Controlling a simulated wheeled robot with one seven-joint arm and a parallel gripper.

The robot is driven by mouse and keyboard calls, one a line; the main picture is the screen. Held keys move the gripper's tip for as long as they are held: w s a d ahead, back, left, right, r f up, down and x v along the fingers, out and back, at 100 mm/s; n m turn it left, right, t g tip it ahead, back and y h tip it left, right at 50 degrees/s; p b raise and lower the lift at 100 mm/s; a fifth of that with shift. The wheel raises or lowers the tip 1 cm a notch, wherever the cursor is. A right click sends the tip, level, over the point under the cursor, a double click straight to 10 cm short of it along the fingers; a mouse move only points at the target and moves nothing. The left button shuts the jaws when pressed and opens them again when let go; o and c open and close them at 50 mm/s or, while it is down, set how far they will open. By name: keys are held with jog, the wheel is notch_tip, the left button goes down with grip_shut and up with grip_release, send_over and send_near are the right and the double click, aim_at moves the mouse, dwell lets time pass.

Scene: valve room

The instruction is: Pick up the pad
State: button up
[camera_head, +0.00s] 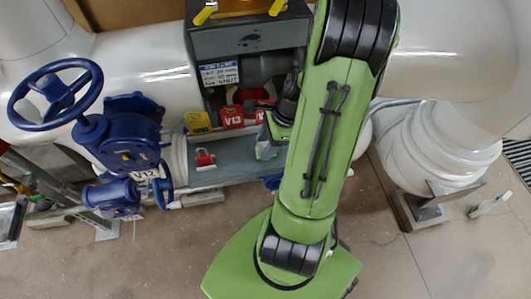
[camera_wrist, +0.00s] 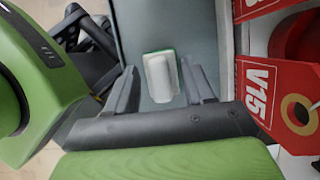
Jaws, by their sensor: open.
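The pad (camera_wrist: 161,77) is a small white block with a green edge. It lies on a grey shelf (camera_wrist: 205,28) in the wrist view. My gripper (camera_wrist: 160,82) is open, with one finger to the left of the pad and one to the right. I cannot tell whether either finger touches it. In the head view the pad (camera_head: 265,151) shows only in part beside my green arm. My gripper (camera_head: 271,135) is mostly hidden there by the arm.
Red tags (camera_wrist: 268,92), one marked V15, stand right of the gripper. A red padlock (camera_head: 204,158) and a yellow tag (camera_head: 198,121) are on the shelf's left part. A blue valve wheel (camera_head: 55,92) stands at left; white pipes (camera_head: 440,145) are at right.

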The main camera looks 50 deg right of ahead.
aim_at(265, 143)
jog(key=shift+a+f, duration=0.1)
jog(key=shift+f, duration=0.05)
jog(key=shift+c, duration=0.3)
jog(key=c, duration=0.7)
notch_tip(265, 143, up, 10)
jog(key=p, duration=0.4)
jog(key=shift+p, duration=0.4)
